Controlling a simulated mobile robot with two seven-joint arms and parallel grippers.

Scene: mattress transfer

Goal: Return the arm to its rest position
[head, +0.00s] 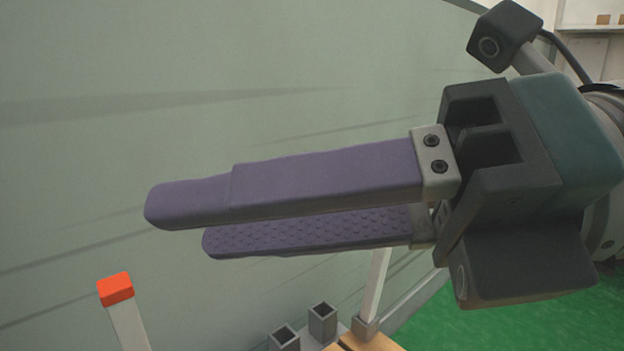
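My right gripper (180,227) reaches in from the right and fills the middle of the head view. Its two long purple fingers lie almost level and point left. A gap separates them, and the bumpy inner face of the lower finger shows. Nothing is held between them. My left gripper is not in view.
A white post with an orange cap (116,289) stands at the lower left. Two grey square sockets (322,321) and a white post (374,283) rise near wooden boards (368,342) at the bottom. A pale green wall (200,90) fills the background. Green floor (455,322) shows at lower right.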

